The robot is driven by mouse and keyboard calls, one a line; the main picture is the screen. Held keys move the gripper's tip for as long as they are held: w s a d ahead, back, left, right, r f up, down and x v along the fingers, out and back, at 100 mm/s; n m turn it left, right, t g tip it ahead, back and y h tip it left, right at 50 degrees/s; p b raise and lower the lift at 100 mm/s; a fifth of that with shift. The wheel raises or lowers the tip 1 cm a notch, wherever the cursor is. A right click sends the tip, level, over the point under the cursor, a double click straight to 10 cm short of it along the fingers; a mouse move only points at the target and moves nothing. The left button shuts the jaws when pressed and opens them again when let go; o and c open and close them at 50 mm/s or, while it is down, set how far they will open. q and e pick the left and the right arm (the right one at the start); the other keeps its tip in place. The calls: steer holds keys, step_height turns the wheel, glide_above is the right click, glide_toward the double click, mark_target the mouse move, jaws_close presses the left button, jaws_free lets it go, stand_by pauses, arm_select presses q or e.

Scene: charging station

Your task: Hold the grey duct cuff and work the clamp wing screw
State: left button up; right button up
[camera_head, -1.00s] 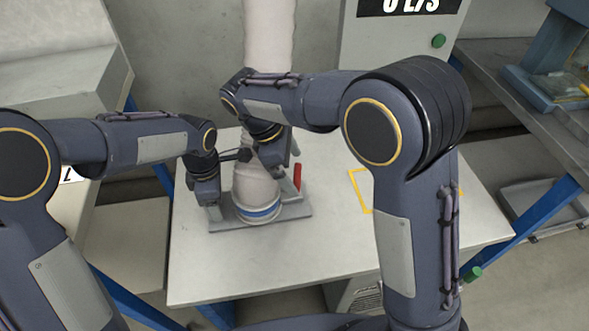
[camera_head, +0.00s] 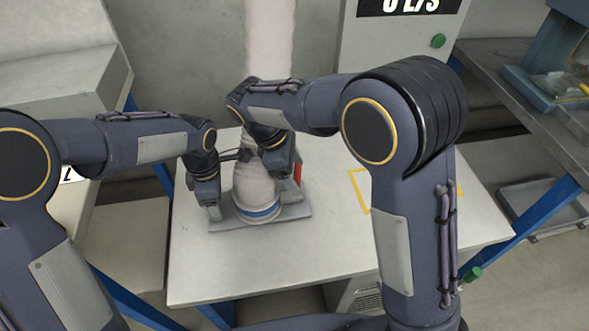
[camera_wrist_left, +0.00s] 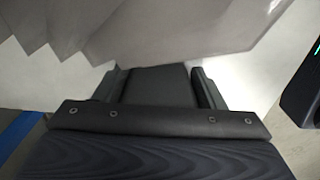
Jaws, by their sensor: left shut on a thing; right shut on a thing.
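The pale duct (camera_head: 257,185) stands upright on a grey base plate (camera_head: 285,213), with a blue band (camera_head: 260,212) around its foot. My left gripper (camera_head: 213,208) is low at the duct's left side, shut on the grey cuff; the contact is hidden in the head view. In the left wrist view, my left gripper's fingers (camera_wrist_left: 163,85) reach under a grey pleated surface (camera_wrist_left: 150,30), which hides their tips. My right gripper (camera_head: 283,172) is at the duct's right side, shut on the clamp wing screw, which its hand hides. A red handle (camera_head: 298,174) shows partly behind it.
The white table (camera_head: 330,245) is clear in front and right of the base, with a yellow outline (camera_head: 361,190) marked on it. A panel with a green button (camera_head: 438,41) stands behind. A grey bench (camera_head: 520,90) is at right.

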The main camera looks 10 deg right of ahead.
steer(key=shift+w, duration=0.1)
steer(key=m, duration=0.2)
steer(key=m+g+y, duration=0.1)
steer(key=m, duration=0.1)
steer(key=shift+w+m+g, duration=0.1)
steer(key=shift+m+g, duration=0.2)
steer(key=shift+m, duration=0.1)
steer(key=shift+d+m+g+y, duration=0.1)
steer(key=shift+m+g+y, duration=0.25)
steer(key=shift+m, duration=0.9)
steer(key=shift+d+m+g+y, duration=0.1)
steer(key=shift+m+g+y, duration=0.2)
steer(key=shift+m, duration=0.95)
steer(key=o, duration=1)
steer(key=shift+a+r, duration=0.1)
